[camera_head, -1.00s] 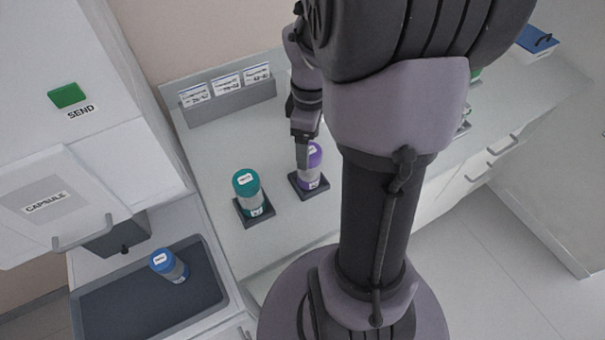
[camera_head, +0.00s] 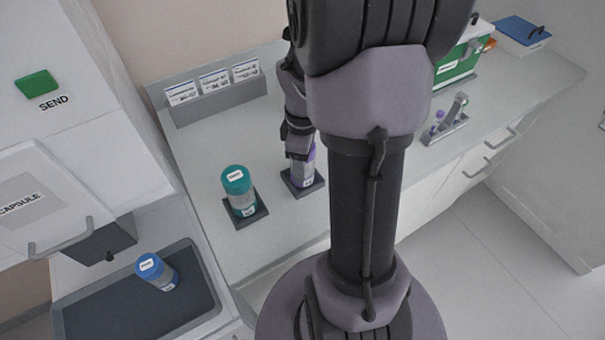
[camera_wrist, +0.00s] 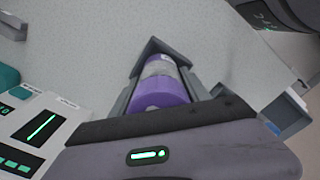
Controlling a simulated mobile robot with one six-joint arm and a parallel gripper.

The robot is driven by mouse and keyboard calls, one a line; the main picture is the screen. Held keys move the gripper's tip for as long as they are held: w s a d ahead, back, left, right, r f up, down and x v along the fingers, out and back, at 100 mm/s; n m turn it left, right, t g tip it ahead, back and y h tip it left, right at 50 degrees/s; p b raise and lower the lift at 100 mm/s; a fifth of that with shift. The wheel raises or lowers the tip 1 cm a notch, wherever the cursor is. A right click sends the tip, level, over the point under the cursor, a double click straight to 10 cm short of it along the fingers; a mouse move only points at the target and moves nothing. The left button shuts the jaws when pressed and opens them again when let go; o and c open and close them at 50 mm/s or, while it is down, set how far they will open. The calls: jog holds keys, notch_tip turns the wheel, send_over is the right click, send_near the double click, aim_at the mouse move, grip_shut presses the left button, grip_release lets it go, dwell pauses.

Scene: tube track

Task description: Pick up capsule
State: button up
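The purple-lidded capsule (camera_head: 305,178) stands upright in a small dark square holder (camera_head: 318,187) on the counter. My gripper (camera_head: 300,160) is lowered at it and hides part of it in the head view. In the wrist view, the purple lid (camera_wrist: 160,93) lies between the two grey fingers of my gripper (camera_wrist: 163,88), one on each side. The fingers are very close to the capsule; whether they press on it is unclear. A teal-lidded capsule (camera_head: 237,190) stands in a holder to the left. A blue-lidded capsule (camera_head: 157,270) stands in the dark tray (camera_head: 105,318).
A grey rack with white labels (camera_head: 213,82) stands at the counter's back. A green box (camera_head: 458,65), a small tube rack (camera_head: 446,122) and a blue-topped box (camera_head: 524,33) are to the right. A white cabinet with a green SEND button (camera_head: 38,83) is at the left.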

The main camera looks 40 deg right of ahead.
grip_shut()
jog(key=shift+r, duration=0.15)
jog(key=shift+r+p, duration=1.05)
jog(key=shift+r, duration=0.55)
jog(key=shift+s+r, duration=0.15)
jog(key=s+a+r+b, duration=0.1)
jog(key=s+a+b, duration=0.3)
jog(key=s, duration=0.9)
jog(key=a, duration=0.3)
jog(key=shift+s+a, duration=0.25)
jog(key=shift+s, duration=0.15)
jog(key=shift+r, duration=0.2)
